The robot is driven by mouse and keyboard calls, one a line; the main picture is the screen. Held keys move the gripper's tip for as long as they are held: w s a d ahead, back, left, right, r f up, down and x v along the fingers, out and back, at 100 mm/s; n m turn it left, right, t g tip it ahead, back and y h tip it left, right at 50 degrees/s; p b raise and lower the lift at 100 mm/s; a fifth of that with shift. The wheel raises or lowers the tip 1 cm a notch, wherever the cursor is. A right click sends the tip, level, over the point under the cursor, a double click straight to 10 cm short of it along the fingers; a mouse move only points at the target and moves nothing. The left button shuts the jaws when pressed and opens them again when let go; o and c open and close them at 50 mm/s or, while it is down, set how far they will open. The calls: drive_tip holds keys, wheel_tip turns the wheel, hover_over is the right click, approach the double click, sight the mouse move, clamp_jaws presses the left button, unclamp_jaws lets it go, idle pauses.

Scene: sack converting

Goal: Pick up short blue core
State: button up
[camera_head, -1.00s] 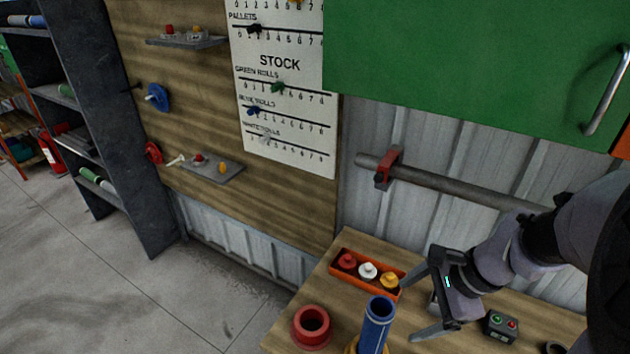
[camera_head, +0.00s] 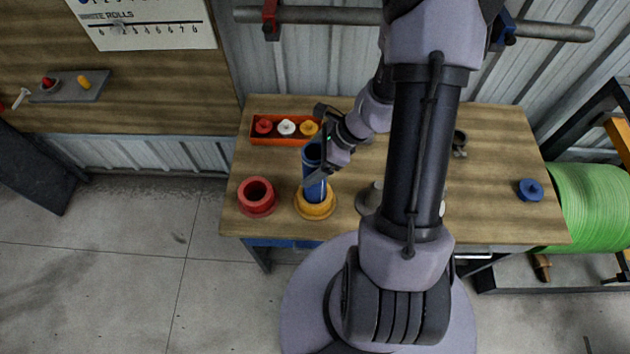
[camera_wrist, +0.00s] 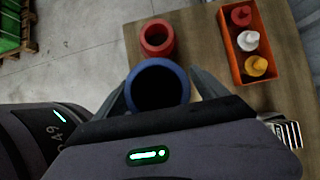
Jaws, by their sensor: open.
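The short blue core (camera_head: 315,192) is a blue hollow tube standing upright in a yellow ring-like base (camera_head: 301,208) near the front of the table. My gripper (camera_head: 317,150) is open at the upper part of the core, one finger on either side. In the wrist view the core's open round top (camera_wrist: 158,66) shows between the two spread fingers (camera_wrist: 160,84). The gripper body hides the core's lower part there, and I cannot tell whether either finger touches it.
A red ring-shaped piece (camera_head: 257,196) stands close left of the core. An orange tray (camera_head: 278,140) with red, white and yellow pieces lies behind it.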

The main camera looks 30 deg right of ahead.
drive_tip(key=shift+x, duration=0.75)
drive_tip(key=shift+r, duration=0.15)
drive_tip(key=shift+c, duration=0.6)
clamp_jaws()
